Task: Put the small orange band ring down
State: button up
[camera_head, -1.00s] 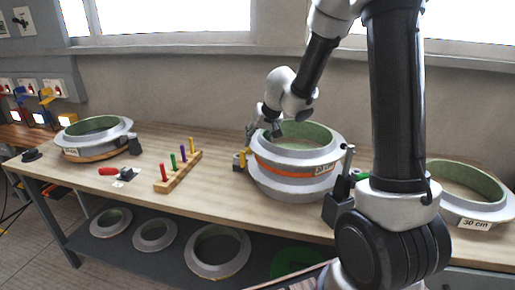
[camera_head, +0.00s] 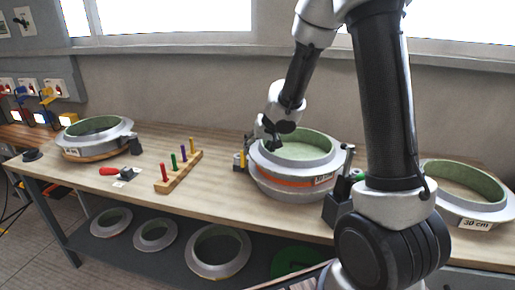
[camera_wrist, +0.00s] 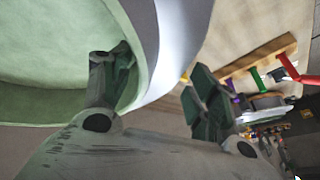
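The ring with the orange band (camera_head: 285,182) stands between the clamps at the middle of the bench. It is grey outside and pale green inside, and looks level. My gripper (camera_head: 272,143) is at its left rim, pointing down. In the wrist view, the ring's wall (camera_wrist: 143,35) passes between my open fingers (camera_wrist: 160,75). One finger is inside against or close to the green wall. The other is outside, with a strip of bench showing between it and the ring. The ring's underside is hidden.
Dark clamps (camera_head: 340,203) stand to the right of the ring, with a yellow-marked one (camera_head: 240,160) at its left. A peg rack (camera_head: 178,174) and a red-handled tool (camera_head: 118,172) lie left. A ring marked 30 cm (camera_head: 473,225) is at right, another mould (camera_head: 95,140) far left.

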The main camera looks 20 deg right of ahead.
dwell(0.3)
jog(key=v, duration=1.2)
jog(key=shift+r, duration=0.1)
jog(key=w+d+r+t+h, duration=0.1)
jog(key=w+d+r+t, duration=0.2)
jog(key=r, duration=0.5)
jog(key=s+d+r+m+t+h, duration=0.1)
jog(key=s+d+r+h, duration=0.6)
jog(key=d+r, duration=0.4)
jog(key=s+f+g+y, duration=0.2)
jog(key=s+f, duration=0.2)
jog(key=s, duration=0.4)
jog(key=s+f+g+y, duration=0.15)
jog(key=s+f, duration=0.25)
jog(key=s, duration=0.5)
jog(key=s+a+f+n+g+y, duration=0.2)
jog(key=s+a+f+n, duration=0.1)
jog(key=s+a, duration=0.3)
jog(key=shift+s+a+f+y, duration=0.25)
jog(key=shift+s+f+y, duration=0.1)
jog(key=shift+f, duration=0.25)
